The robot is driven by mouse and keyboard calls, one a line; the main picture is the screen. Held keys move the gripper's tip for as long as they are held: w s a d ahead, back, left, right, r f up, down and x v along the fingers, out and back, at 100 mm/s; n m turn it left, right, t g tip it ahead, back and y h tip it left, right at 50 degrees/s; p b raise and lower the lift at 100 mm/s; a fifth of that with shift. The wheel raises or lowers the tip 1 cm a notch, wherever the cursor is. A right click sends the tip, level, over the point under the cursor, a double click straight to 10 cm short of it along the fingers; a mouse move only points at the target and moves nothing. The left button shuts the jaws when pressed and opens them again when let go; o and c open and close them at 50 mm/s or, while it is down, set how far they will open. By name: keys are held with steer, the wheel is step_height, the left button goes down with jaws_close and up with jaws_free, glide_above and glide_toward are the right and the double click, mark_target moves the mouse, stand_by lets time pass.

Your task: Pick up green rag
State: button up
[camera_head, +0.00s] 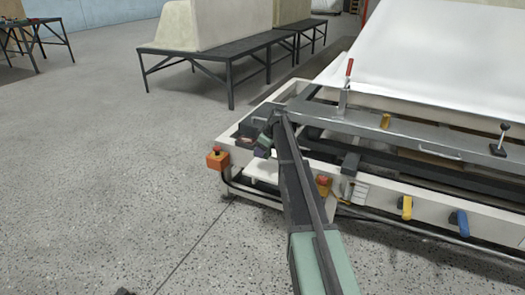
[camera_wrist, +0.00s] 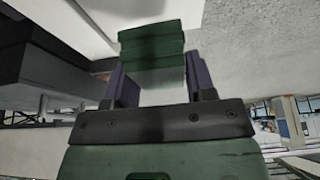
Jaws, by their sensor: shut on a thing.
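The green rag (camera_wrist: 152,48) shows in the wrist view as a folded, stacked block of dark green cloth. It sits between the two dark fingers of my gripper (camera_wrist: 158,75), which is shut on it. In the head view my gripper (camera_head: 262,146) is at the left front corner of the white machine frame (camera_head: 228,136). The rag is too small there to make out clearly. I cannot tell from these views whether the rag touches a surface.
An orange box with a red button (camera_head: 217,159) is on the frame's corner, close to my gripper. A white sheet (camera_head: 430,55) lies over the machine. Blue (camera_head: 459,222) and yellow (camera_head: 406,207) handles line its front. Bathtub shells (camera_head: 205,25) stand on a dark table (camera_head: 232,58).

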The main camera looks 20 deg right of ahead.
step_height(320, 180, up, 13)
steer(key=p, duration=1)
steer(key=shift+p, duration=0.3)
